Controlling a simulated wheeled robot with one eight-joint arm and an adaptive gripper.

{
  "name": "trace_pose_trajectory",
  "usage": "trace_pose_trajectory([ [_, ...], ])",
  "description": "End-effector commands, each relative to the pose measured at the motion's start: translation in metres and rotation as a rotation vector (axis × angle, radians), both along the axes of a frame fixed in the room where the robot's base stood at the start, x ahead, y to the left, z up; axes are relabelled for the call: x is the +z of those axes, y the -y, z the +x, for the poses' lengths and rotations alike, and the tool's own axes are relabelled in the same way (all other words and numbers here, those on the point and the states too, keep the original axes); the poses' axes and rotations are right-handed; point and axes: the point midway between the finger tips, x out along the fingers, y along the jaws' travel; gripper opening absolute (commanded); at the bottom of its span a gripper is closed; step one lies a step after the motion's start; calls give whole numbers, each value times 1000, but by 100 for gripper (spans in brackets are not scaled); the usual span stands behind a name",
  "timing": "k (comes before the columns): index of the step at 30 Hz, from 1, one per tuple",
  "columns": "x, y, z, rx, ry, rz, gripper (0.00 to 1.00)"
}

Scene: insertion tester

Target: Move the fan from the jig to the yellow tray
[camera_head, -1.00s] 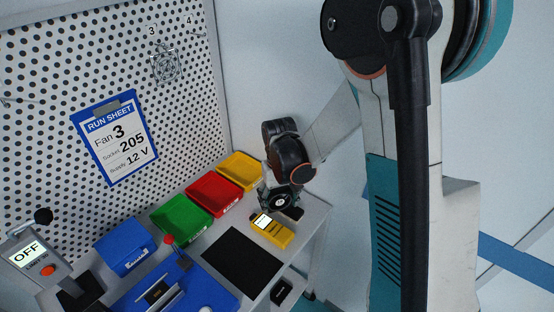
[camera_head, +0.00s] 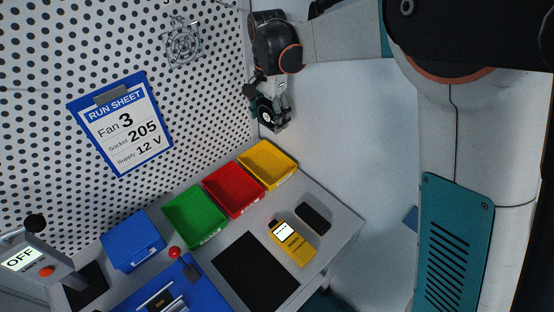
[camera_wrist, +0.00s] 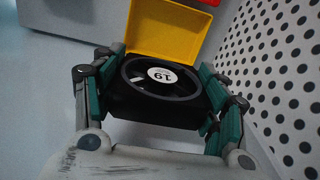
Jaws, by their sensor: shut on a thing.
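My gripper (camera_wrist: 158,90) is shut on the black fan (camera_wrist: 135,108), with a teal-padded finger on each side of its frame. The fan has a round white label at its hub and also shows in the head view (camera_head: 264,111). In the head view my gripper (camera_head: 271,113) holds it raised, above the yellow tray (camera_head: 288,176) in the picture and apart from it. The yellow tray looks empty and also shows behind the fan in the wrist view (camera_wrist: 168,34). The blue jig (camera_head: 132,298) is at the bottom of the head view, partly cut off.
Red (camera_head: 247,207) and green (camera_head: 210,236) trays and a blue bin (camera_head: 130,240) line the pegboard (camera_head: 215,100). A yellow meter (camera_head: 292,243), a black block (camera_head: 313,218) and a black mat (camera_head: 255,272) lie on the bench. A run sheet (camera_head: 122,125) hangs on the board.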

Motion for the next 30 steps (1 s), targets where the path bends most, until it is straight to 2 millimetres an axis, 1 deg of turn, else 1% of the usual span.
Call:
trace_pose_trajectory([
  [1, 5, -9, -1, -14, 0, 0, 42],
  [3, 7, -16, -2, -33, 0, 0, 42],
  [5, 4, -18, -2, -42, 0, 0, 42],
  [6, 0, -19, -2, -46, 0, 0, 42],
  [8, -11, -19, -2, -48, 0, 0, 42],
  [15, -71, -19, -2, -46, 0, 0, 42],
  [21, -118, -19, -2, -46, 0, 0, 42],
  [25, -139, -18, -2, -46, 0, 0, 42],
  [27, -145, -19, -2, -46, 0, 0, 42],
  [30, -149, -19, -2, -45, 0, 0, 42],
])
